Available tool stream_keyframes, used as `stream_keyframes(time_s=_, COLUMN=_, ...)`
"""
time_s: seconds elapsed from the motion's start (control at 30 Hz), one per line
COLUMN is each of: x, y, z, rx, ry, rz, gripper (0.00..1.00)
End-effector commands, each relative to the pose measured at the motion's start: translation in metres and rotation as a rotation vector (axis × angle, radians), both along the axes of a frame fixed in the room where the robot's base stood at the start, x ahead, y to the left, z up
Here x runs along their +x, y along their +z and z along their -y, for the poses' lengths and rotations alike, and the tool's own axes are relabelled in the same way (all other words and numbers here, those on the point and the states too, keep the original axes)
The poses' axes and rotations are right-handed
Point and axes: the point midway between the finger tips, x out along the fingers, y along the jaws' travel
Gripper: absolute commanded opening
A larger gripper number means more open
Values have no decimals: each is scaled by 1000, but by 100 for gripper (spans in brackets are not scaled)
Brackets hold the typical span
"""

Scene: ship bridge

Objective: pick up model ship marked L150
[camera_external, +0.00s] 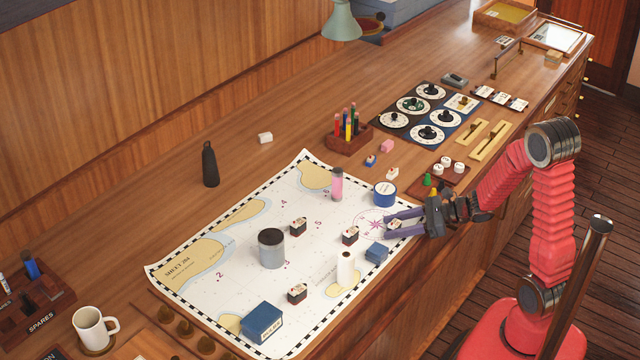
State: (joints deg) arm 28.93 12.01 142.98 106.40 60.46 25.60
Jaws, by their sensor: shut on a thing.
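My gripper (391,225) reaches in from the right over the right edge of the chart. Its two purple-grey fingers are shut on a small model ship (395,224) with a white top, mostly hidden between them. I cannot read its marking or tell whether it is clear of the chart. Other small dark model ships with white tops stand on the chart: one near the middle (298,226), one right of it (350,236) and one nearer the front (297,293). Their markings are too small to read.
The chart (205,285) also holds a grey tin (272,248), a white bottle (345,268), a pink bottle (337,184), a round blue tin (385,194) and blue boxes (262,322). The round tin and a small blue box (376,252) are close to my fingers.

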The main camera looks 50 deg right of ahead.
Motion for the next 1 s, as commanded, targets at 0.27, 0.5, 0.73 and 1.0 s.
stream_keyframes(time_s=0.27, x=1, y=20, z=0, rx=-3, ry=1, rz=4, gripper=22)
stream_keyframes(time_s=0.5, x=0, y=52, z=0, rx=-4, ry=0, rz=6, gripper=22)
stream_keyframes(time_s=0.73, x=1, y=83, z=0, rx=-3, ry=-1, rz=4, gripper=21)
stream_keyframes(time_s=1.0, x=0, y=99, z=0, rx=-2, ry=1, rz=1, gripper=21)
